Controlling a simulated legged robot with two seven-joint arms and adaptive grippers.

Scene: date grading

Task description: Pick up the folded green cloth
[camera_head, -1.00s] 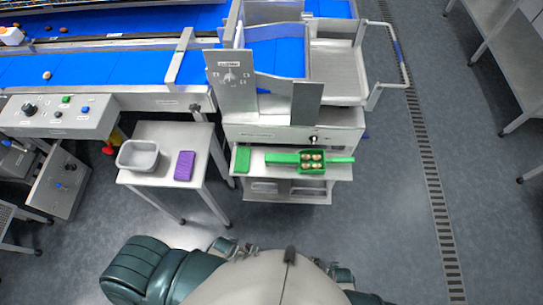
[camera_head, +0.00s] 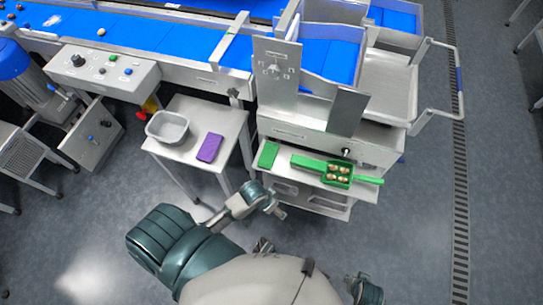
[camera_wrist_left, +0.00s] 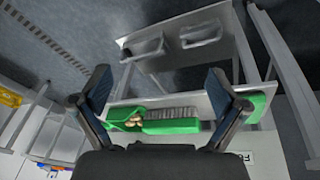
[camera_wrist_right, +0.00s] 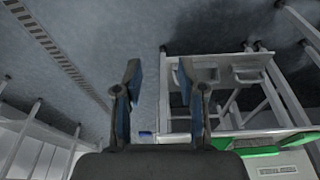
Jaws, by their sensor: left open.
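The folded green cloth (camera_head: 268,155) lies flat at the left end of the steel shelf (camera_head: 310,178) in the head view. In the left wrist view the green cloth (camera_wrist_left: 256,106) is at the right, beyond the right finger. My left gripper (camera_wrist_left: 160,85) is open and empty. In the head view my left arm reaches to just in front of the shelf, short of the cloth and apart from it. My right gripper (camera_wrist_right: 158,85) has its fingers apart with nothing between them. Green items show low in the right wrist view, but I cannot tell which is which.
Right of the cloth lie a green brush (camera_wrist_left: 172,114) and a green scoop (camera_head: 340,181) holding several dates. A side table (camera_head: 183,157) at left carries a grey tub (camera_head: 168,126) and a purple pad (camera_head: 210,147). Floor in front is clear.

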